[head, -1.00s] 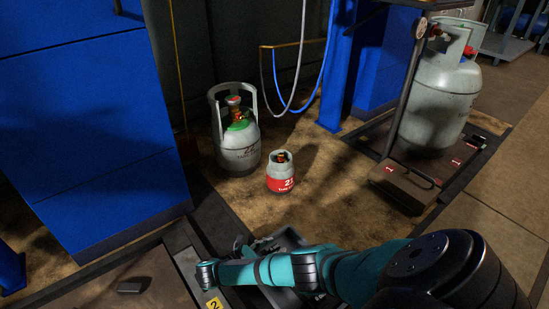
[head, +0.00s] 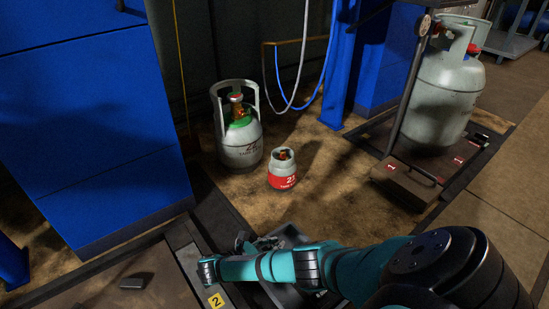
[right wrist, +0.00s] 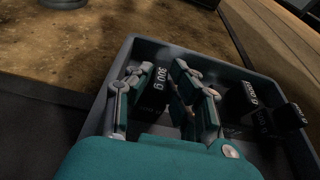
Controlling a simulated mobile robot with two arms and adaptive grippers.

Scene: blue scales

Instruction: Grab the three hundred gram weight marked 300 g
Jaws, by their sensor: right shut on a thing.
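The dark weight marked 300 g (right wrist: 160,82) stands between the fingers of my right gripper (right wrist: 150,88) in the right wrist view, its white marking facing the camera. The gripper is shut on it, inside a grey tray (right wrist: 240,71). I cannot tell whether the weight touches the tray floor. In the head view my right gripper (head: 245,243) is small and partly hidden behind my teal arm at the tray (head: 292,233), and the weight cannot be made out. My left gripper is in neither view.
Other dark weights (right wrist: 243,103) stand at the tray's right side, close to the right finger. Beyond the tray are a small red-and-white cylinder (head: 282,172), a larger grey cylinder (head: 240,150) and a big cylinder (head: 447,90) on a scale. A blue cabinet (head: 90,120) stands left.

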